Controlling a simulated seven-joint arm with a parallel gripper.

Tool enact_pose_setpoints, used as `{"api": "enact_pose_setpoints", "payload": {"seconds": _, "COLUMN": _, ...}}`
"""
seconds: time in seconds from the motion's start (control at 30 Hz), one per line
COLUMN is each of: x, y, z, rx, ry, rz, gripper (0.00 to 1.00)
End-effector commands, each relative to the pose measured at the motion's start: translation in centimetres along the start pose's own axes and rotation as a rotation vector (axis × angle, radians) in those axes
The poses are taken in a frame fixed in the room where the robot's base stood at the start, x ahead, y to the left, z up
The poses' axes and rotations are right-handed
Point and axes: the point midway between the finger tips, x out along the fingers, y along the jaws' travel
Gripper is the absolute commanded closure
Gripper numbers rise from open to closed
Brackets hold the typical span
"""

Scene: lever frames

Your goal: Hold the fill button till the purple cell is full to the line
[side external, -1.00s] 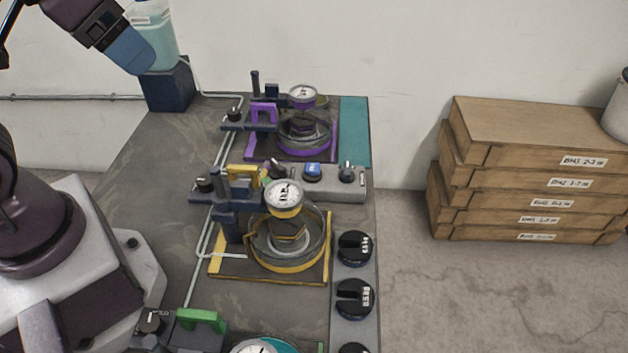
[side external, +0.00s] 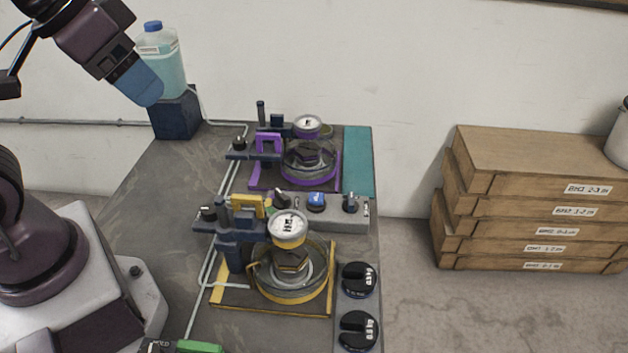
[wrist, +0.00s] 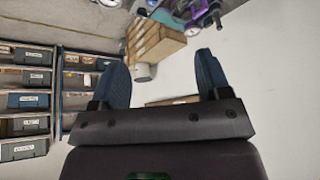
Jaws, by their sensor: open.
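The purple cell (side external: 309,162) is a clear round vessel with a purple base ring and a gauge on top, at the far end of the bench. Its liquid level and fill line are too small to read. A purple handle (side external: 268,141) stands at its left. A grey control box (side external: 335,211) in front carries a blue button (side external: 316,201) between dark knobs; I cannot tell whether it is the fill button. My gripper (side external: 150,92) is high at the upper left, well away from the cell and box. In the wrist view its two blue fingers (wrist: 162,80) are apart and empty.
A yellow cell (side external: 290,275) stands nearer on the bench. A jug of pale blue liquid (side external: 162,70) sits on a dark block behind my gripper. Stacked wooden boxes (side external: 530,190) stand off the bench at the right.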

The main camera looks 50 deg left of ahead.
Motion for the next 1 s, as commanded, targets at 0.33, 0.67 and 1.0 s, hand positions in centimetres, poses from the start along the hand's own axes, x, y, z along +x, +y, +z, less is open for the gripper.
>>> {"api": "enact_pose_setpoints", "payload": {"seconds": 0.33, "x": 2.5, "y": 0.1, "z": -0.2, "rx": 0.008, "ry": -0.129, "rz": -0.004, "gripper": 1.00}}
{"api": "enact_pose_setpoints", "payload": {"seconds": 0.67, "x": 8.4, "y": 0.9, "z": -4.8, "rx": 0.285, "ry": -0.335, "rz": 0.029, "gripper": 1.00}}
{"api": "enact_pose_setpoints", "payload": {"seconds": 1.0, "x": 17.5, "y": 2.5, "z": -9.2, "rx": 0.957, "ry": -0.460, "rz": 0.225, "gripper": 1.00}}
